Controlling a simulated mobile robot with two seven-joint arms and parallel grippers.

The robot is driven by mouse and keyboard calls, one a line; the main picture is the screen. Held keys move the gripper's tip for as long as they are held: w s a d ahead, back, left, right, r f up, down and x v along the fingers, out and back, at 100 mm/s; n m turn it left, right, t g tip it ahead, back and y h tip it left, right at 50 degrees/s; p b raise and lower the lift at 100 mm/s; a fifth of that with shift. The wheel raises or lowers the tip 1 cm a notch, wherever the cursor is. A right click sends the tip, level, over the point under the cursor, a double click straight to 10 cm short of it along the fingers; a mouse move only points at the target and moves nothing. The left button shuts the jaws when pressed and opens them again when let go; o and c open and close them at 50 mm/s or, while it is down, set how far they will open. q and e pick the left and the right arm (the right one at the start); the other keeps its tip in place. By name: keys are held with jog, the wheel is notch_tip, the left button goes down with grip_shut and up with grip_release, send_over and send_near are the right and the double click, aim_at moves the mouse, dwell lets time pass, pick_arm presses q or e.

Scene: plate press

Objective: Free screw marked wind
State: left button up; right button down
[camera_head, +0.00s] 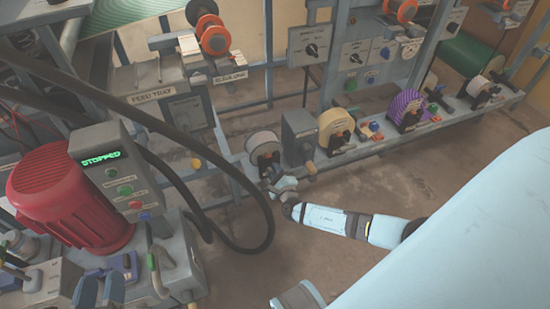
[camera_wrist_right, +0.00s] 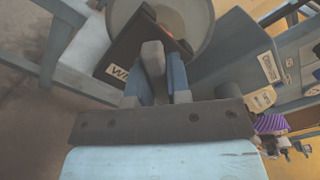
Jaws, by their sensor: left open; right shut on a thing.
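The unit with a white disc (camera_head: 263,141) in a dark bracket stands at the left end of the low rail. In the right wrist view the same disc (camera_wrist_right: 190,28) rises behind the bracket, whose label (camera_wrist_right: 117,72) shows a "W"; the rest is hidden. My right gripper (camera_head: 282,187) is low in front of this unit. It is shut on a grey screw handle (camera_wrist_right: 153,57) beside the label, partly hidden by the fingers.
A red motor (camera_head: 70,195) and a panel reading "STOPPED" (camera_head: 100,157) stand at the left. A thick black hose (camera_head: 190,200) loops down near my right gripper. A yellow-disc unit (camera_head: 335,125) and a purple-disc unit (camera_head: 405,108) stand further right along the rail.

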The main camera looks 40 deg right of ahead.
jog(key=c, duration=1.1)
grip_release()
jog(key=shift+s, duration=0.3)
pick_arm(q)
notch_tip(320, 180, down, 6)
jog(key=s+a+g+y+p, duration=0.1)
jog(key=a+g+y+p, duration=0.1)
jog(key=p, duration=0.1)
jog(key=shift+s+a+r+g, duration=0.2)
jog(key=shift+a+g, duration=0.2)
pick_arm(e)
jog(key=v, duration=1.3)
jog(key=shift+s, duration=0.15)
pick_arm(q)
jog(key=shift+d, duration=0.1)
